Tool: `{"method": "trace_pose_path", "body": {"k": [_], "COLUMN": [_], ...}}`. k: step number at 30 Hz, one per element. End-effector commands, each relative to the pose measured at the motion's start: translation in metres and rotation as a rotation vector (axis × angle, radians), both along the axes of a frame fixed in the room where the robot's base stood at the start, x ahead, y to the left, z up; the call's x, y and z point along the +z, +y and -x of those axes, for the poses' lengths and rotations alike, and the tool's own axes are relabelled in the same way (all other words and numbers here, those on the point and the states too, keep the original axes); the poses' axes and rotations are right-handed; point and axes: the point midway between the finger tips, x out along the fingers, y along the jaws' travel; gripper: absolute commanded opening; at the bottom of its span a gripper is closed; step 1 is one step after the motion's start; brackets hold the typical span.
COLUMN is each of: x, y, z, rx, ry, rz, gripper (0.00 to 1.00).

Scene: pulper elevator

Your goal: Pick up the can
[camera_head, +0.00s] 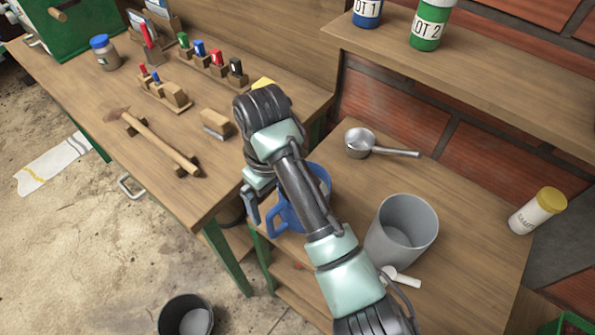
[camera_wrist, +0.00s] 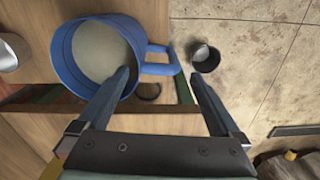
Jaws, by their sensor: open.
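A blue can-like jug (camera_head: 291,218) with a side handle stands at the left edge of the lower wooden table, partly hidden by my arm. In the wrist view its round body (camera_wrist: 60,52) is at upper left, with pale contents inside. Its handle (camera_wrist: 160,69) shows between my two fingertips in the picture. My gripper (camera_wrist: 158,76) is open and empty; the left fingertip overlaps the jug's rim. I cannot tell whether it touches. In the head view my gripper (camera_head: 254,208) is beside the jug, on its handle side.
A grey canister (camera_head: 403,228), a metal scoop (camera_head: 362,142) and a yellow-lidded jar (camera_head: 538,211) share the lower table. Labelled blue (camera_head: 368,14) and green (camera_head: 431,25) containers stand on a shelf. A dark bucket (camera_head: 186,316) is on the floor. A workbench (camera_head: 75,85) with tools is at left.

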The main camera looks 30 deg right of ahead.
Motion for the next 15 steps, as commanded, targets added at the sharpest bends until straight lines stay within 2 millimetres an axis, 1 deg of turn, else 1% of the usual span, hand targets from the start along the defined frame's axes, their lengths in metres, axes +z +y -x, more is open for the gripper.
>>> {"method": "trace_pose_path", "body": {"k": [5,12,15], "x": [-0.009,-0.045,-0.053], "y": [-0.001,-0.002,-0.002], "z": [0.001,0.006,0.006], "rx": [-0.001,-0.001,0.000], "ry": [0.001,0.003,0.002], "rz": [-0.001,0.000,0.000], "gripper": [1.00,1.00,1.00]}}
